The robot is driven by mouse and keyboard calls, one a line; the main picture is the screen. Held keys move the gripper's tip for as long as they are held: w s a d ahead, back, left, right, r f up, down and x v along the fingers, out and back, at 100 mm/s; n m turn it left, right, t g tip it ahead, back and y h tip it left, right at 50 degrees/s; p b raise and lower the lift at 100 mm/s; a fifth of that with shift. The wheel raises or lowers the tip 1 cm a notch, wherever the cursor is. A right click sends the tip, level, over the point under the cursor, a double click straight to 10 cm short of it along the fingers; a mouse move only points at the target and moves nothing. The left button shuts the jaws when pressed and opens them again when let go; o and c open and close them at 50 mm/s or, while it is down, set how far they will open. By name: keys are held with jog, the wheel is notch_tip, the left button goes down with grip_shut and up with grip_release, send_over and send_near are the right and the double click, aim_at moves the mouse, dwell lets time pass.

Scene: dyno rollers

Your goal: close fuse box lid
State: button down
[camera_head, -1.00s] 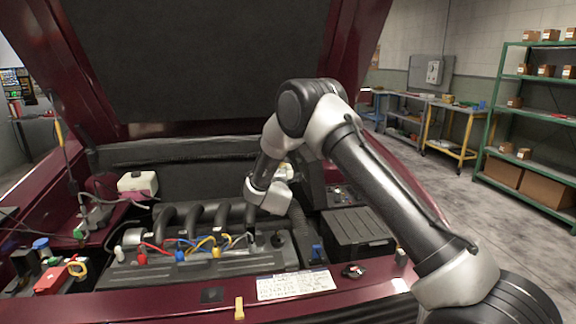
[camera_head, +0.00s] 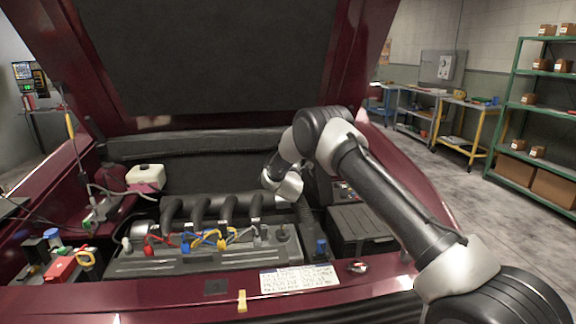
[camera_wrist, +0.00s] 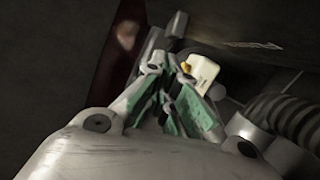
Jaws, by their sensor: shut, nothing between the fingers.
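The fuse box appears to be the small open box with coloured parts (camera_head: 345,192) at the right side of the engine bay in the head view, partly covered by my arm. I cannot clearly make out its lid. My gripper (camera_wrist: 168,72) is shut and empty in the wrist view, its green-padded fingers drawn together. A white piece with a yellow tip (camera_wrist: 200,70) is just right of the fingertips; I cannot tell whether they touch. In the head view my fingers are hidden behind my wrist.
The engine (camera_head: 190,262) with coloured wires fills the middle of the bay. A black ribbed box (camera_head: 360,224) is at its right, under my forearm. A corrugated hose (camera_wrist: 285,116) runs close right of my gripper. The raised hood (camera_head: 210,60) hangs above.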

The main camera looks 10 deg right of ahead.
jog(key=shift+d+r, duration=0.1)
jog(key=shift+d, duration=0.35)
jog(key=shift+d, duration=0.1)
jog(key=d+r+m, duration=0.1)
jog(key=d+m, duration=0.1)
jog(key=d, duration=0.1)
jog(key=d+r+m+g, duration=0.1)
jog(key=d+r, duration=0.1)
jog(key=d, duration=0.2)
jog(key=d+r+m, duration=0.2)
jog(key=d, duration=0.1)
jog(key=shift+d+r+m, duration=0.1)
jog(key=shift+d+m, duration=0.15)
jog(key=shift+m, duration=0.05)
jog(key=d+f+m+g+y, duration=0.1)
jog(key=d+f+m+y, duration=0.25)
jog(key=d+m, duration=0.9)
jog(key=d+f+n, duration=0.2)
jog(key=d+f, duration=0.6)
jog(key=d, duration=0.3)
jog(key=shift+d+g, duration=0.3)
jog(key=shift+d, duration=0.05)
